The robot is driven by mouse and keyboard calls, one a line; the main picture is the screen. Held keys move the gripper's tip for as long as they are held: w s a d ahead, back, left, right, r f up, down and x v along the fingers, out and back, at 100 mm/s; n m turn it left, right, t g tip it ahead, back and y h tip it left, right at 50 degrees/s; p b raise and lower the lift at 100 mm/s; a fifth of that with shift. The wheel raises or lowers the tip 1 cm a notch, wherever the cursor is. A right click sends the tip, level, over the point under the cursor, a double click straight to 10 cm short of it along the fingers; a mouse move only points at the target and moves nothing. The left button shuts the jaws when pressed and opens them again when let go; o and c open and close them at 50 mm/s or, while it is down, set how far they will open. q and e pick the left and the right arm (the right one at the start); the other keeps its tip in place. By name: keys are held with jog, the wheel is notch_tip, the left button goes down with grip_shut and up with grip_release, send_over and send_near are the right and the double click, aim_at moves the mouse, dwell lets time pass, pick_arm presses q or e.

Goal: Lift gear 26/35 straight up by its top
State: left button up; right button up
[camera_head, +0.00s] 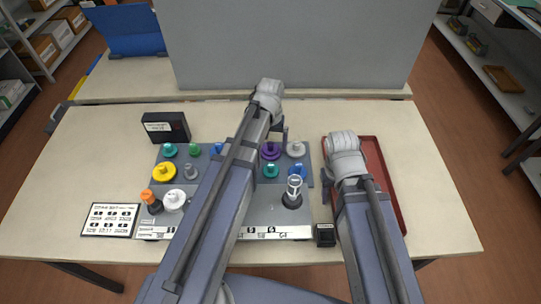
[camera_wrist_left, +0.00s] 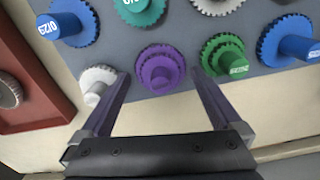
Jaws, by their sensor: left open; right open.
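Several coloured gears stand on a grey board (camera_head: 240,216). In the left wrist view a purple gear (camera_wrist_left: 160,68) lies between the fingertips of my left gripper (camera_wrist_left: 161,76), which is open and holds nothing. The purple gear also shows in the head view (camera_head: 270,152). A white-grey gear (camera_wrist_left: 97,84) is just outside one finger, and a green gear (camera_wrist_left: 222,50) just outside the other. Labels are too small or turned to read surely, so I cannot tell which gear is 26/35. My right gripper (camera_head: 327,180) is open by the red tray's left edge; its fingers are partly hidden.
A red tray (camera_head: 393,190) is at the right, under my right arm. A teal gear (camera_head: 271,170), blue gear (camera_head: 297,170) and clear-topped piece (camera_head: 294,188) stand close by. A black box (camera_head: 166,127) and a printed card (camera_head: 109,220) are at the left. My left arm hides the board's middle.

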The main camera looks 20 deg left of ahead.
aim_at(271, 144)
pick_arm(q)
jog(key=shift+f, duration=0.25)
pick_arm(e)
jog(key=shift+f, duration=0.2)
pick_arm(q)
jog(key=c, duration=1.5)
jog(key=shift+r, duration=0.1)
pick_arm(e)
jog(key=shift+r, duration=0.1)
pick_arm(q)
notch_tip(271, 144, up, 10)
jog(key=p, duration=1)
pick_arm(e)
notch_tip(271, 144, up, 10)
